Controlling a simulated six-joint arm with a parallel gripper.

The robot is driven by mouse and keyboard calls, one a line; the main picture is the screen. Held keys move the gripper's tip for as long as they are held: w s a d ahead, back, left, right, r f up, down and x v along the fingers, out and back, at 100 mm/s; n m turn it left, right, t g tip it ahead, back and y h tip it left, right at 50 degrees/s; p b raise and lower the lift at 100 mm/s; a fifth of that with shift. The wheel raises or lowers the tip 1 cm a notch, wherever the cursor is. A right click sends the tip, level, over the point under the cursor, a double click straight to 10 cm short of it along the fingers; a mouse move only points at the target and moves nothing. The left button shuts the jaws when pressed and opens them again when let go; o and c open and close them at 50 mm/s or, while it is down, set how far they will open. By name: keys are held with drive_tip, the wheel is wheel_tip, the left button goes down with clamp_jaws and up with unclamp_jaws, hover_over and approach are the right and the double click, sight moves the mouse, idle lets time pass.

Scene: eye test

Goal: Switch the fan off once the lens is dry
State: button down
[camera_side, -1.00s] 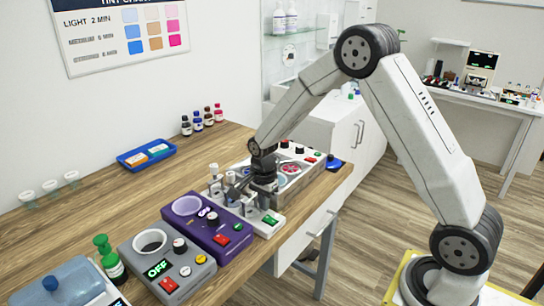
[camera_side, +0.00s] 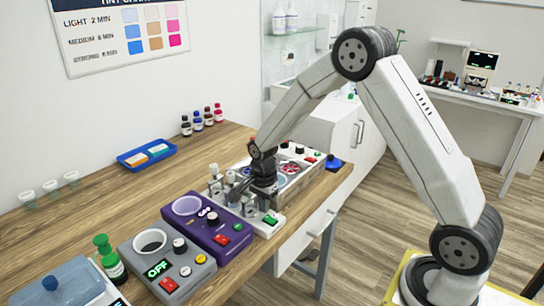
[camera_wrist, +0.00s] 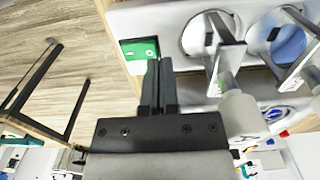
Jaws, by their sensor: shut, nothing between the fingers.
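My gripper (camera_wrist: 160,66) is shut and empty. In the wrist view its fingertips lie at the edge of a green rocker switch (camera_wrist: 137,48) on a white panel; I cannot tell if they touch it. The side view shows the gripper (camera_side: 266,203) low over the white unit, close to the green switch (camera_side: 271,219). The wrist view shows a pale round well and a blue disc (camera_wrist: 291,46), perhaps a lens, behind metal clips with white knobs. Round fans with red parts (camera_side: 290,168) show in a grey box behind the gripper. Whether any lens is dry cannot be seen.
A purple unit (camera_side: 219,238) and a grey unit reading OFF (camera_side: 196,273) stand in front. A green-capped bottle (camera_side: 109,260), a blue tray (camera_side: 133,162) and small bottles (camera_side: 197,122) are on the bench. The bench's right edge is close to the gripper.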

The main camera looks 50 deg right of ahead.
sight(265, 218)
drive_tip(key=shift+f, duration=0.85)
idle(0.7)
drive_tip(key=shift+r, duration=3.55)
drive_tip(key=shift+s+a+r+n, duration=0.25)
drive_tip(key=shift+s+n, duration=0.15)
drive_tip(key=shift+n, duration=0.1)
drive_tip(key=s+a+n+t, duration=0.1)
drive_tip(key=s+a+n, duration=0.1)
drive_tip(key=s+n, duration=0.6)
drive_tip(key=s+a+r+n+t, duration=0.1)
drive_tip(key=s+a+n, duration=0.2)
drive_tip(key=s+n, duration=0.4)
drive_tip(key=shift+s+a+r+n+t, duration=0.15)
drive_tip(key=shift+s+r+n+t, duration=0.2)
drive_tip(key=shift+n, duration=0.65)
